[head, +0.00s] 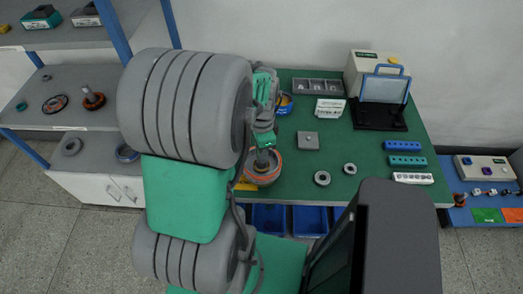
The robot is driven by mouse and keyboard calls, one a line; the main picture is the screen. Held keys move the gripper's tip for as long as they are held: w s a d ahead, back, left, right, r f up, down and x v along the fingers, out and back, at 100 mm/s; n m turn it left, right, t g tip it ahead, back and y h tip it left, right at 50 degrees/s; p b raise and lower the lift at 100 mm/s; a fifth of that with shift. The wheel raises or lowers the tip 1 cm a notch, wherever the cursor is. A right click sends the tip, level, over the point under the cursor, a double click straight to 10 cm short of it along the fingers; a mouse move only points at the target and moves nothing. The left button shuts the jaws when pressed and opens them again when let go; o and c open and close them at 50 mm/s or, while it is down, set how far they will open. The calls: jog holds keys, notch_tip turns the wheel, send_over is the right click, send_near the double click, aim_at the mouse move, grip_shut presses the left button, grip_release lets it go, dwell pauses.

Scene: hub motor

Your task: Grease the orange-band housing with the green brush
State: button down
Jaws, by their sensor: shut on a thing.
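The orange-band housing (274,171) sits on the green work table at its left front, partly hidden behind my arm. A grey upright post (262,158) stands in its middle. My gripper (264,141) is right above the housing, small and partly covered by my own wrist. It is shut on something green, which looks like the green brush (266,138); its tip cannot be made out. Whether the brush touches the housing cannot be told.
Shelves (90,75) with parts stand at left. Blue bins (307,219) sit below the front edge.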

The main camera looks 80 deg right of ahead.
jog(key=shift+r+p, duration=3.2)
jog(key=shift+r, duration=0.9)
